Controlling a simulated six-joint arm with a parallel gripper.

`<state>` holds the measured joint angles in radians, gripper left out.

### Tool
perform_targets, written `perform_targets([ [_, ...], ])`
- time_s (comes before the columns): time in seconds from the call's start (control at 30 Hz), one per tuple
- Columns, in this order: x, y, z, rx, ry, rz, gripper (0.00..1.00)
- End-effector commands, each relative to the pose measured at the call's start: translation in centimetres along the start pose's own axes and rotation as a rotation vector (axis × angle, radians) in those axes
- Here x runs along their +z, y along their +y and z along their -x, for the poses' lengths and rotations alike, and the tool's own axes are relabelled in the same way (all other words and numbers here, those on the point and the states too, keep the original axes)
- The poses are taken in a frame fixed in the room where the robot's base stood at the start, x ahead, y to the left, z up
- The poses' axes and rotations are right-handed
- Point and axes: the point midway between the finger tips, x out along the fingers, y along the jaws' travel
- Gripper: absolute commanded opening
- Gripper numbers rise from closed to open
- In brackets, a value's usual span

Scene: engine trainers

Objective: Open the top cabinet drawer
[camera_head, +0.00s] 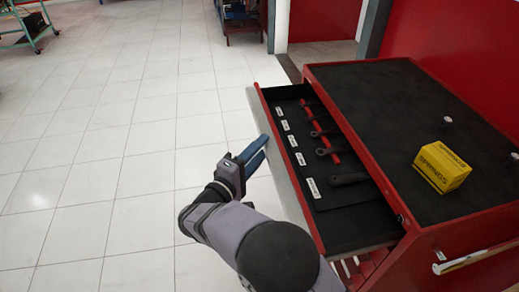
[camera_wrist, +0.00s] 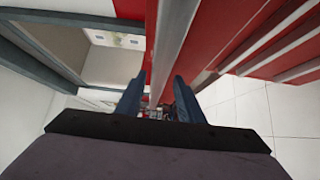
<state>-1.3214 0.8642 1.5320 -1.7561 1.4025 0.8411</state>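The top cabinet drawer (camera_head: 291,185) is pulled well out of the red cabinet (camera_head: 445,240), its black-lined inside showing. Its light front panel faces left in the head view. My gripper (camera_head: 262,142) is at the outer side of this front, near its far half. In the wrist view, the two blue fingers (camera_wrist: 158,78) stand apart, with a grey and red edge running between them. Gaps seem to show on both sides of that edge, so I see no firm grip. The drawer's handle cannot be made out; the contact point is hidden in the head view.
Several wrenches and white labels (camera_head: 313,188) lie in the drawer. A yellow box (camera_head: 441,167) sits on the cabinet's black top (camera_head: 395,105). The tiled floor (camera_head: 110,150) left of the drawer is clear. A green cart (camera_head: 28,28) stands far off at the upper left.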

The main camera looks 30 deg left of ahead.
Motion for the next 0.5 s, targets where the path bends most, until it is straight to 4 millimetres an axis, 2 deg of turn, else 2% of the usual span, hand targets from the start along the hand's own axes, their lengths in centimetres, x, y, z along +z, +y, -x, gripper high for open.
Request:
perform_targets([
  [0.1, 0.0, -0.02, 0.01, 0.0, 0.0, 0.0, 0.32],
  [0.23, 0.0, -0.04, 0.03, -0.001, 0.0, 0.0, 0.01],
  [0.5, -0.65, -0.38, 0.64, -0.001, 0.002, -0.002, 0.0],
])
